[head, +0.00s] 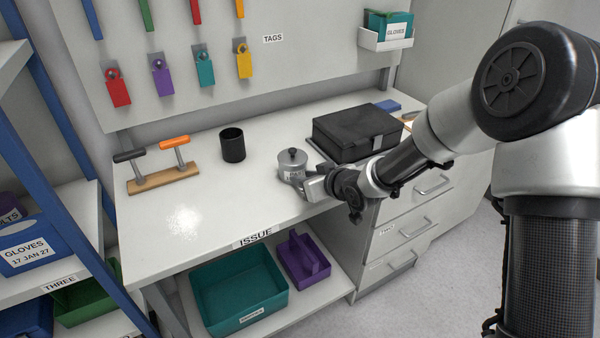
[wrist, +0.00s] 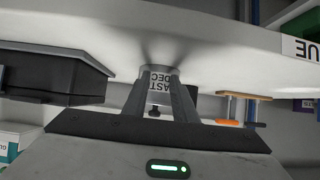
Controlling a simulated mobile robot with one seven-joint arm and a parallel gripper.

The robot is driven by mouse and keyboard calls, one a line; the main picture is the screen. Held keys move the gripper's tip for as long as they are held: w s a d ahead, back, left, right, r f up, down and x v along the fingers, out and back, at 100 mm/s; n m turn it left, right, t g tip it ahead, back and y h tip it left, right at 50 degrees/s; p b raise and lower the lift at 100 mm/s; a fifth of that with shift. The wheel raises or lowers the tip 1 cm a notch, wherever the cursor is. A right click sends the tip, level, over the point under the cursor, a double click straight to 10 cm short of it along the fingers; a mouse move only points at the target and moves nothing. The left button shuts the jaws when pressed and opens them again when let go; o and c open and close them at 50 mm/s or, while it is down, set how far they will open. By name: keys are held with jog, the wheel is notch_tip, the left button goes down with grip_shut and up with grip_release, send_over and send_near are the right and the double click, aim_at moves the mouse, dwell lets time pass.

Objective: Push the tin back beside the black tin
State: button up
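A small grey metal tin (head: 292,165) with a dark knob on its lid stands upright on the white bench near its front edge. In the wrist view the tin (wrist: 160,76) shows a partly covered label between my fingertips, and the picture is upside down. The black tin (head: 232,146) stands upright further back and to the left, with bare bench between the two. My gripper (head: 303,185) is low at the front right of the grey tin. Its fingers are apart, one on each side of the tin's label; whether they touch it is unclear.
A black case (head: 352,134) lies close to the right of the grey tin. A wooden rack (head: 163,180) with orange and black handles stands at the left. The bench (head: 215,210) is clear at the front left. A teal bin (head: 240,292) and purple caddy (head: 303,262) sit below.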

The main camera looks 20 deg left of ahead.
aim_at(286, 151)
jog(key=shift+w+a+b, duration=0.2)
jog(key=shift+w+a, duration=1.55)
jog(key=shift+a, duration=0.4)
jog(key=shift+w+a+b, duration=0.15)
jog(key=shift+w+a, duration=1.55)
jog(key=shift+a, duration=0.5)
jog(key=shift+w+a+b, duration=0.2)
jog(key=shift+w+a, duration=1.55)
jog(key=shift+a, duration=0.4)
jog(key=shift+d+f+v, duration=0.1)
jog(key=shift+f+v, duration=0.1)
jog(key=shift+v, duration=0.85)
jog(key=shift+d+f+v, duration=0.1)
jog(key=shift+f+v, duration=0.1)
jog(key=shift+v, duration=0.85)
jog(key=shift+d+f+v, duration=0.1)
jog(key=shift+f+v, duration=0.1)
jog(key=shift+v, duration=0.85)
jog(key=shift+s, duration=0.2)
